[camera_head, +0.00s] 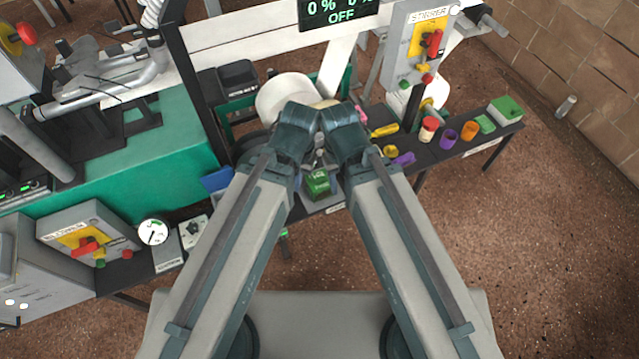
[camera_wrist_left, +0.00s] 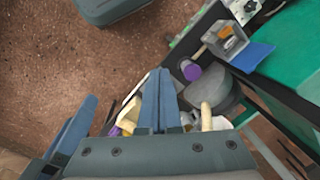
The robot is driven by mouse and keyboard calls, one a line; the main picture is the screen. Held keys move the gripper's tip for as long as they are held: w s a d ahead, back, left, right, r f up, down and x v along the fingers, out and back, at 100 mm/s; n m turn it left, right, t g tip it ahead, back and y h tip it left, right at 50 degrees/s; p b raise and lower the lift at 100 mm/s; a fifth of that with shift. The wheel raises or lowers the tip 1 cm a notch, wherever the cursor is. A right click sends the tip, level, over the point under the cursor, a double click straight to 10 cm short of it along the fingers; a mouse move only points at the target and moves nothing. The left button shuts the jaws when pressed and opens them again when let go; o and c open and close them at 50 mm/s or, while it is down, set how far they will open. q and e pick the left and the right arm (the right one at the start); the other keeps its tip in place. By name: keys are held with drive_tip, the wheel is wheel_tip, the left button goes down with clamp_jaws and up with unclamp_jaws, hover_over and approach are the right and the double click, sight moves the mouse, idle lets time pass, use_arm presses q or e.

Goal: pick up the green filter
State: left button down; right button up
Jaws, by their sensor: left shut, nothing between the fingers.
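Several green items are in the head view, and I cannot tell for sure which is the green filter. A small green block (camera_head: 318,184) sits between my forearms on the bench. A flat green piece (camera_head: 485,124) and a green box (camera_head: 505,108) lie at the bench's right end. In the left wrist view my left gripper (camera_wrist_left: 157,98) is shut and empty, above the cluttered bench. In the head view both grippers' fingertips are hidden behind my wrists. A blue-grey part at the wrist view's left may be my right arm; its jaws are unclear.
A red-and-white jar (camera_head: 428,129), a purple cup (camera_head: 448,139) and an orange cup (camera_head: 469,131) line the right bench. A yellow tool (camera_head: 384,130) lies left of them. A stirrer switch box (camera_head: 420,40) stands behind. Open floor lies to the right.

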use_arm(q)
drive_tip(key=c, duration=1.4)
unclamp_jaws()
drive_tip(key=o, duration=0.8)
wheel_tip(320, 180, down, 9)
drive_tip(key=w+d+n+h+b, duration=0.1)
drive_tip(key=n+b, duration=0.3)
drive_tip(key=b, duration=0.5)
drive_tip(key=shift+w+f+h, duration=0.15)
drive_tip(key=shift+w+h, duration=0.55)
drive_tip(key=shift+w, duration=0.05)
drive_tip(key=w+f+n+h+b, duration=0.55)
drive_tip(key=f+n+b, duration=0.25)
drive_tip(key=f+b, duration=0.45)
drive_tip(key=w+a+f+n+t+h+b, duration=0.7)
drive_tip(key=w+n+b, duration=0.55)
drive_tip(key=b, duration=0.95)
drive_tip(key=n+g+y+b, duration=0.1)
drive_tip(key=n+g+b, duration=0.1)
drive_tip(key=b, duration=0.1)
approach(319, 184)
drive_tip(key=w+d, duration=0.3)
drive_tip(key=shift+w+d+r, duration=0.15)
drive_tip(key=shift+w+d, duration=0.05)
drive_tip(key=shift+d, duration=0.35)
drive_tip(key=shift+d, duration=0.1)
